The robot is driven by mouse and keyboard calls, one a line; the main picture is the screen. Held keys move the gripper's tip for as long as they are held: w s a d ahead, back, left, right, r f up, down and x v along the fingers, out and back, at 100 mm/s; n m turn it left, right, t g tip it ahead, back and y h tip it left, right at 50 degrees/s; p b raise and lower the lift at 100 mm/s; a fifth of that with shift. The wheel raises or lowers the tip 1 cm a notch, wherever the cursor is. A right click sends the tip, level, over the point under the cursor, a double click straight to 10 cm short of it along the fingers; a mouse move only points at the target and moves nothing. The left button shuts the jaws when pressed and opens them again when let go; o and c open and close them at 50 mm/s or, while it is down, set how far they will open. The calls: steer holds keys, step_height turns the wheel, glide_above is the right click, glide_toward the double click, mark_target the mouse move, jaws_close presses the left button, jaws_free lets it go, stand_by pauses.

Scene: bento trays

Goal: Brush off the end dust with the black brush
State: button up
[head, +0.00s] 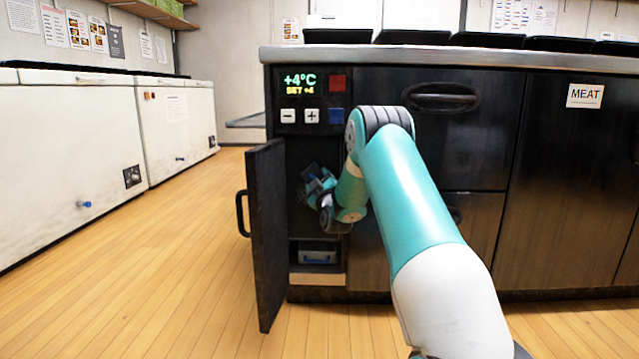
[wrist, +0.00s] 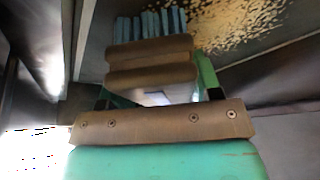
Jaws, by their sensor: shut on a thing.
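In the wrist view my gripper (wrist: 156,88) is shut on a brush. Blue bristle-like strips (wrist: 150,24) stand out past the brown finger pad at the top; no black shows on them, and the handle is mostly hidden. Yellow-brown dust (wrist: 225,25) lies speckled over a grey panel, just right of and partly behind the bristles. Whether they touch it I cannot tell. In the head view my gripper (head: 317,184) is inside the open compartment under the control panel, partly hidden by my wrist. The dust is hidden there.
The narrow dark door (head: 266,235) stands open left of my arm. A blue-grey box (head: 317,255) sits low in the compartment. The control panel (head: 311,98) reads +4°C. A steel counter (head: 440,57) runs above. White chest freezers (head: 65,155) stand left; the wooden floor between is clear.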

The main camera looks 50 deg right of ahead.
mark_target(306, 180)
step_height(306, 180, down, 11)
steer(key=b, duration=0.5)
steer(key=shift+f, duration=0.2)
stand_by(0.7)
steer(key=shift+r, duration=0.1)
steer(key=shift+w+d+r+p, duration=0.15)
steer(key=shift+r+p, duration=1)
steer(key=shift+r, duration=0.55)
steer(key=shift+c, duration=0.3)
steer(key=shift+r+p, duration=2.5)
steer(key=shift+r, duration=2.3)
steer(key=p, duration=0.2)
steer(key=w+a+p, duration=0.1)
steer(key=p, duration=0.1)
steer(key=shift+w+a+r, duration=0.1)
steer(key=shift+w+a, duration=0.1)
steer(key=shift+w, duration=0.1)
steer(key=shift+w+a+f+p, duration=0.2)
steer(key=shift+w+a+p, duration=0.5)
steer(key=shift+w, duration=0.2)
steer(key=shift+c, duration=0.4)
steer(key=shift+f+b, duration=5.05)
steer(key=shift+f, duration=1.45)
steer(key=shift+r+p, duration=0.15)
steer(key=shift+p, duration=0.25)
